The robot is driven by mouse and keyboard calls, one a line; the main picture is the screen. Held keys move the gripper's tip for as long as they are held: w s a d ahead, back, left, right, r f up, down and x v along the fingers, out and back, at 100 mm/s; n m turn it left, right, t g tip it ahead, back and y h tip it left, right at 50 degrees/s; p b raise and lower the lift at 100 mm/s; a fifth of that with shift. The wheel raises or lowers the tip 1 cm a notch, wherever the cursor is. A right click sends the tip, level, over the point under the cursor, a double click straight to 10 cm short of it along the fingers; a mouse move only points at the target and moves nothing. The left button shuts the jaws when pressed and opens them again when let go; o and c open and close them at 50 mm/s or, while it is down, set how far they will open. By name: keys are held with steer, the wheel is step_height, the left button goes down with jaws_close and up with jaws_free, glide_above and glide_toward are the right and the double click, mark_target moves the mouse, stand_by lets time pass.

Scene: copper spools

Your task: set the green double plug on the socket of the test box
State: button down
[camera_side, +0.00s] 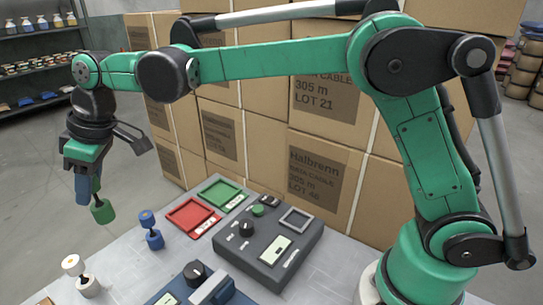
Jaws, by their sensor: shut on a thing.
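My gripper (92,192) is at the left of the view, pointing down, shut on the green double plug (103,212). The plug's lower round end hangs below the fingers; its upper part is mostly hidden by them. It is in the air, left of and apart from the test box. The test box (268,252) is a dark grey case on the table with a black dial, a small green round part, a pale display and a light square frame (296,219). I cannot tell for sure which part is the socket.
A blue double plug (151,230) and a white one (82,277) stand on the table (125,268). A red tray (193,217) and a green tray (222,193) lie behind. A blue device (206,289) is at the front. Stacked cartons (320,185) stand behind the table.

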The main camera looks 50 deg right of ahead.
step_height(320, 180, up, 7)
steer(key=shift+r, duration=0.2)
steer(key=shift+d+r, duration=0.15)
steer(key=shift+r, duration=0.15)
steer(key=s+d+r+m+h, duration=0.1)
steer(key=s+d+r+m, duration=0.15)
steer(key=s+d, duration=0.55)
steer(key=s+d+r+m, duration=0.1)
steer(key=s+d+r, duration=0.3)
steer(key=d, duration=0.8)
steer(key=s+d+f+m+t, duration=0.15)
steer(key=s+d, duration=0.25)
steer(key=s, duration=0.5)
steer(key=f, duration=2)
steer(key=shift+w+a, duration=0.15)
steer(key=shift+a, duration=0.05)
steer(key=shift+f, duration=0.35)
steer(key=c, duration=0.5)
jaws_free()
steer(key=shift+c, duration=0.2)
